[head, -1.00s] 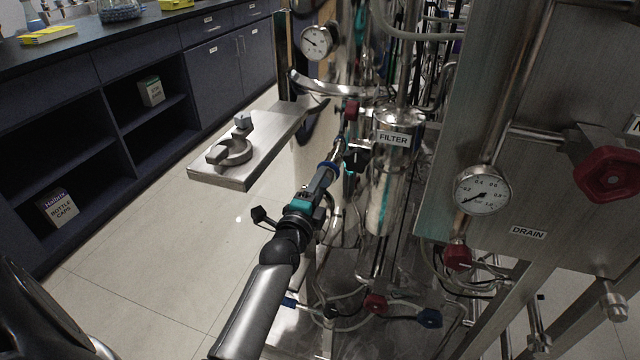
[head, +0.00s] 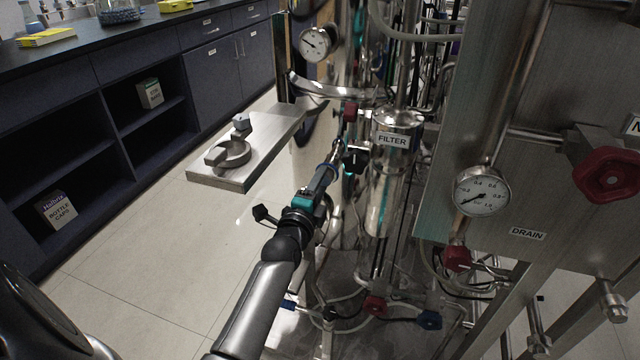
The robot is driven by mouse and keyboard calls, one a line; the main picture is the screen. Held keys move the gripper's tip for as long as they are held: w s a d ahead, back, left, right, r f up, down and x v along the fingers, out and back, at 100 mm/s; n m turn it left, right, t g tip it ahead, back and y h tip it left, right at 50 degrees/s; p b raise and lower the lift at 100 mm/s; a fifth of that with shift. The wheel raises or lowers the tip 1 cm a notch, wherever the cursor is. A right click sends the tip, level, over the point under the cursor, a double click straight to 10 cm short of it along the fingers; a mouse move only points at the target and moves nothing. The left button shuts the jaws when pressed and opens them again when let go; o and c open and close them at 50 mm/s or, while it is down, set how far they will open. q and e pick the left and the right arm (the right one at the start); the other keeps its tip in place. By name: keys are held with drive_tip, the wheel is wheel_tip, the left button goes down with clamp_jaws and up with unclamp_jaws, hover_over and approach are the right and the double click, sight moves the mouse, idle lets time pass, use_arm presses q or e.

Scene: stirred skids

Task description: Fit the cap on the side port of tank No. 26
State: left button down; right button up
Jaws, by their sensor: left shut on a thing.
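My left gripper (head: 337,153) reaches in from the bottom middle, up and away from me. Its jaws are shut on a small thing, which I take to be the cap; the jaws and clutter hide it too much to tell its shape. The fingertips are beside the steel pipework, just left of the cylinder labelled FILTER (head: 397,165). I cannot tell whether they touch it. No number 26 is readable. A label cut off at the right edge shows only an "N". The side port cannot be made out. My right gripper is out of view.
A gauge (head: 316,43) hangs above; a DRAIN panel with another gauge (head: 482,191) and red handwheel (head: 608,172) stands right. Hoses and valves crowd below. The floor at left is clear.

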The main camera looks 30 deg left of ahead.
use_arm(q)
unclamp_jaws()
idle(0.7)
idle(0.5)
drive_tip(key=p+v, duration=0.5)
drive_tip(key=v, duration=0.3)
idle(0.5)
idle(0.4)
